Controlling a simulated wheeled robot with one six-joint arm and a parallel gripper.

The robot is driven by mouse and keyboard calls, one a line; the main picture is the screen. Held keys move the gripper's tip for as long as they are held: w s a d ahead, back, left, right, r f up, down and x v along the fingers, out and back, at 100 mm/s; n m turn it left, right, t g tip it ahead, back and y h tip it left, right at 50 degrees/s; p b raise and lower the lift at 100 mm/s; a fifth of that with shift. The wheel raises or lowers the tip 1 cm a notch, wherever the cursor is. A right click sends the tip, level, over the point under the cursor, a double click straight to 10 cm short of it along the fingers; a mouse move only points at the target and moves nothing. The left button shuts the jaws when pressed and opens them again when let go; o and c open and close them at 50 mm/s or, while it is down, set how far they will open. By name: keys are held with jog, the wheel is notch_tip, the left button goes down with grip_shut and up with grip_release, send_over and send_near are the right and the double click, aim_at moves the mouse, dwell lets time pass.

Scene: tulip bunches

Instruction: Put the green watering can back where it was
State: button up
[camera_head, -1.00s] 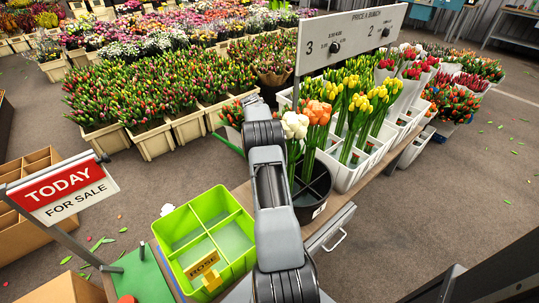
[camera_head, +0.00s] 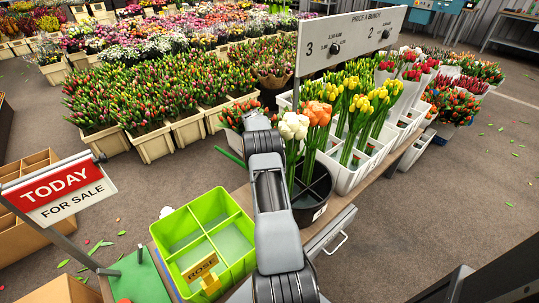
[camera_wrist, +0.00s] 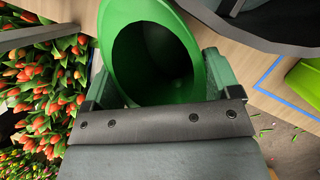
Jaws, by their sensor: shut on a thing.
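The green watering can (camera_wrist: 150,50) fills the top middle of the wrist view, and I look into its wide, dark mouth. My gripper (camera_wrist: 156,82) is shut on it, with a finger on either side. In the head view my arm hides most of the can; a thin green piece, apparently its spout (camera_head: 230,156), sticks out to the left of the arm. The gripper itself is hidden there. A blue outline (camera_wrist: 284,68) is marked on the wooden table to the right of the can in the wrist view. I cannot tell whether the can touches the table.
A black bucket (camera_head: 314,205) with white and orange tulips stands right of my arm, before white bins (camera_head: 345,176) of tulips. A lime-green divided crate (camera_head: 232,275) is left of my arm. A price board (camera_head: 352,38) stands above the bins. Tulip crates (camera_head: 155,145) fill the floor beyond.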

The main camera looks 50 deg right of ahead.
jog(key=o, duration=1.7)
jog(key=p+v, duration=0.3)
jog(key=v, duration=0.9)
jog(key=s+a+r+m+t, duration=0.1)
jog(key=a+r+t, duration=0.1)
jog(key=a+r, duration=0.65)
jog(key=a+r+m+t, duration=0.1)
jog(key=a+r, duration=0.4)
jog(key=a, duration=0.6)
jog(key=s+a+f+m+t, duration=0.1)
jog(key=s+a, duration=0.5)
jog(key=s, duration=0.1)
jog(key=s+a+m+t+y, duration=0.1)
jog(key=s+a, duration=0.5)
jog(key=s, duration=0.1)
jog(key=s+a+f+m+t, duration=0.1)
jog(key=s+a+t, duration=0.1)
jog(key=s+a, duration=0.4)
jog(key=shift+s+a+f+y, duration=0.3)
jog(key=shift+s+f+y, duration=0.05)
jog(key=shift+s+y, duration=0.05)
